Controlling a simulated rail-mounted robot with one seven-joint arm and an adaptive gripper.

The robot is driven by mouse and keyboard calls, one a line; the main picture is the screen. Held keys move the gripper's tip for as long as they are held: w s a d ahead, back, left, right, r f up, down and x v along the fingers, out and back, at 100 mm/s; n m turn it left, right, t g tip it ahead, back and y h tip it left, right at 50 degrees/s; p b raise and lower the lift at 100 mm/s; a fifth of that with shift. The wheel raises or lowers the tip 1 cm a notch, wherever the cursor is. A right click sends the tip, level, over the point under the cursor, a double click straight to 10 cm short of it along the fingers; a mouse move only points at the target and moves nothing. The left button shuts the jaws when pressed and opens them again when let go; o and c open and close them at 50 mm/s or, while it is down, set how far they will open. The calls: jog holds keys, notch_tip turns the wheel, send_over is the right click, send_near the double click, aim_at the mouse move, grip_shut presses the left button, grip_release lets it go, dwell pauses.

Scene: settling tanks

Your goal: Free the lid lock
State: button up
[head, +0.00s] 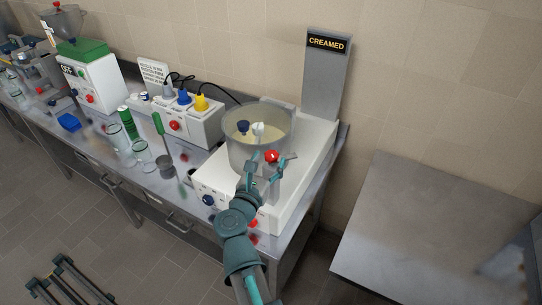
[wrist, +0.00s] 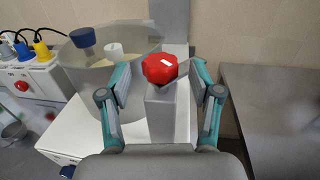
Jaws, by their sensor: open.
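The lid lock appears to be the red knob (wrist: 160,68) on top of a grey post (wrist: 161,112) beside the clear tank. The knob has a white mark on its top, and it also shows in the head view (head: 271,156). My gripper (wrist: 161,85) is open, with one finger on each side of the knob and post. I cannot tell whether the fingers touch them. The tank (head: 238,148) holds a pale cream content and stands on a white machine base (head: 314,160). A dark blue knob (wrist: 82,37) and a white knob (wrist: 114,50) sit at the tank's top.
A grey upright sign reading CREAMED (head: 327,42) stands behind the tank. A white box with coloured plugs (head: 190,117), glass beakers (head: 141,150) and a green-handled ladle (head: 158,124) are to the left. A bare metal table (head: 430,220) is at right.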

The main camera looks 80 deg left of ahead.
jog(key=v, duration=0.9)
jog(key=shift+r, duration=0.1)
jog(key=shift+d, duration=0.1)
